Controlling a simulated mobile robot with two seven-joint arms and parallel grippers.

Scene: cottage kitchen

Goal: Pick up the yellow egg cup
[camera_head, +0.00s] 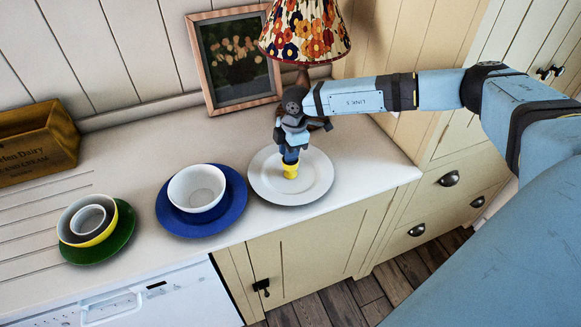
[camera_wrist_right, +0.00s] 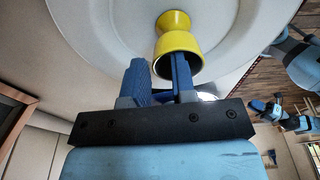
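The yellow egg cup (camera_head: 290,171) stands on the white plate (camera_head: 318,181) in the head view. My right gripper (camera_head: 290,157) points down at it from above. In the right wrist view the egg cup (camera_wrist_right: 177,46) has its open rim towards my fingers. One blue finger of the right gripper (camera_wrist_right: 167,72) is inside the rim and the other is outside, with the cup's wall between them. The gap is narrow; I cannot tell whether both fingers press on the wall.
A blue plate (camera_head: 232,210) with a white bowl (camera_head: 196,187) is left of the white plate. Further left is a green plate (camera_head: 118,243) with nested bowls. A framed picture (camera_head: 237,60) and a flowered lamp (camera_head: 305,32) stand behind. The counter's front edge is close.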

